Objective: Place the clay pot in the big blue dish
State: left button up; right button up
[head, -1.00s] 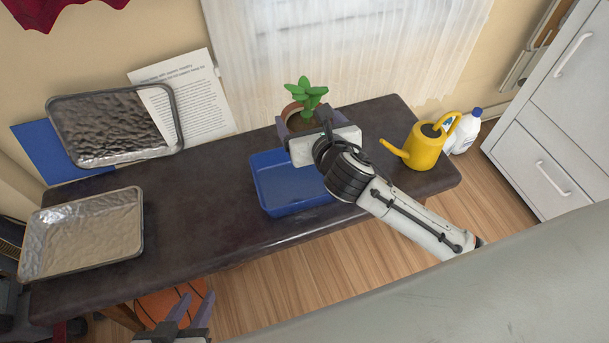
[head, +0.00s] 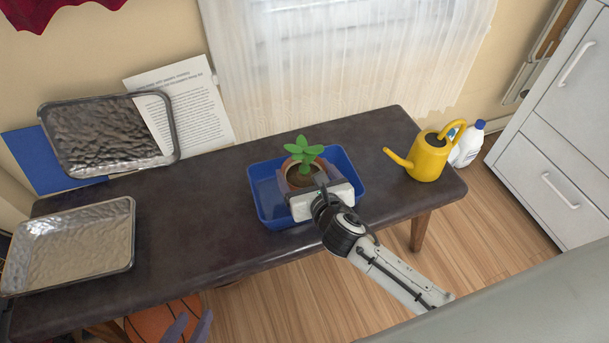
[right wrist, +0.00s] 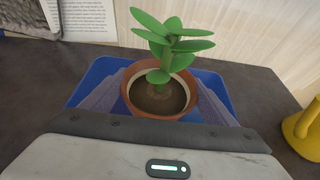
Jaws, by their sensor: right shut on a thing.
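The clay pot (head: 303,175), holding soil and a green-leaved plant, is over the right half of the big blue dish (head: 263,204) in the head view. My right gripper (head: 303,178) is shut on the pot, its fingers on either side. In the right wrist view the pot (right wrist: 160,117) is upright between the fingers, with the blue dish (right wrist: 85,90) around and below it. The pot's base is hidden, so I cannot tell whether it touches the dish floor. My left gripper (head: 188,327) shows only its fingertips at the bottom edge; its opening is unclear.
A yellow watering can (head: 428,160) stands right of the dish. Two metal trays, one flat (head: 70,247) and one leaning (head: 105,135), are at the left. A white bottle (head: 467,145) is behind the can. The dark table (head: 190,215) is clear between trays and dish.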

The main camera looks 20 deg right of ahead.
jog(key=shift+w+r, duration=0.1)
jog(key=shift+r, duration=0.1)
jog(key=shift+f, duration=0.2)
jog(key=o, duration=1.4)
jog(key=shift+f, duration=0.1)
jog(key=shift+c, duration=0.2)
pick_arm(q)
jog(key=shift+s+d+r, duration=0.1)
